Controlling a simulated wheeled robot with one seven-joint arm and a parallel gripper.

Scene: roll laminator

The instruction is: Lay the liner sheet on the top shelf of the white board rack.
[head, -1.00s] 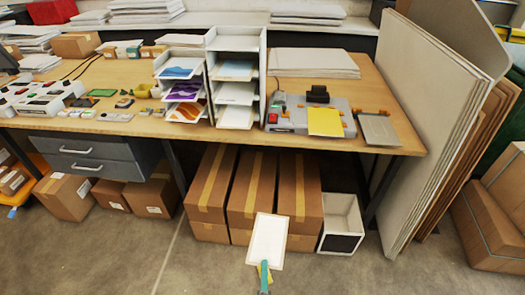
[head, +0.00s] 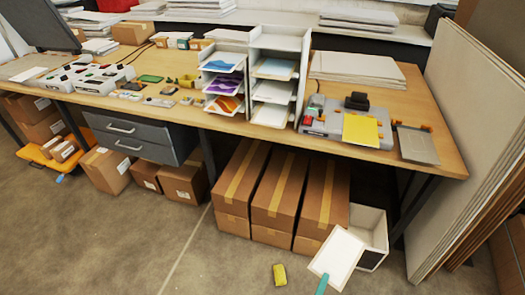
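A white sheet with a pale beige border (head: 338,258), which I take for the liner sheet, is low in the head view, tilted and in front of the floor and a white bin. A teal finger of my gripper (head: 322,283) meets its lower edge; the gripper seems shut on the sheet, and the rest of it is out of frame. The white board rack (head: 301,75) stands on the bench, well beyond my gripper. It has two columns of shelves side by side, the right one taller. Lower shelves carry blue, purple, orange and whitish sheets. The taller column's top shelf looks bare.
On the bench right of the rack, a grey laminator (head: 318,120) carries a yellow sheet (head: 361,130). Long brown cartons (head: 282,190) and the open white bin (head: 371,228) stand under the bench. A small yellow object (head: 279,274) lies on open floor. Large boards (head: 480,130) lean at right.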

